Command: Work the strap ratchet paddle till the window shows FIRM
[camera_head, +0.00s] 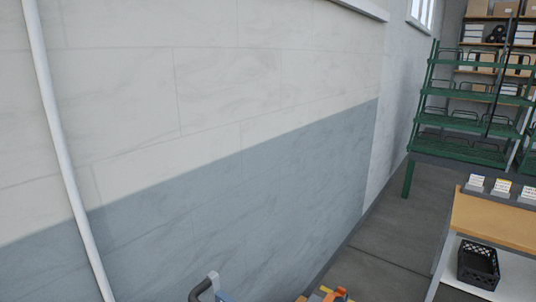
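The strap ratchet, its paddle and its window are not recognisable in the head view. Neither of my grippers shows in it. At the bottom edge a bent grey and black handle-like part (205,287) is cut off by the frame. To its right, orange and yellow parts (328,294) are also cut off. I cannot tell what either belongs to.
A pale wall (200,100) with a blue-grey lower band fills the left, with a white pipe (55,120) on it. A green rack (460,115) stands back right. A wood-topped bench (490,222) with a black crate (478,264) below is at right. Grey floor (385,255) between is clear.

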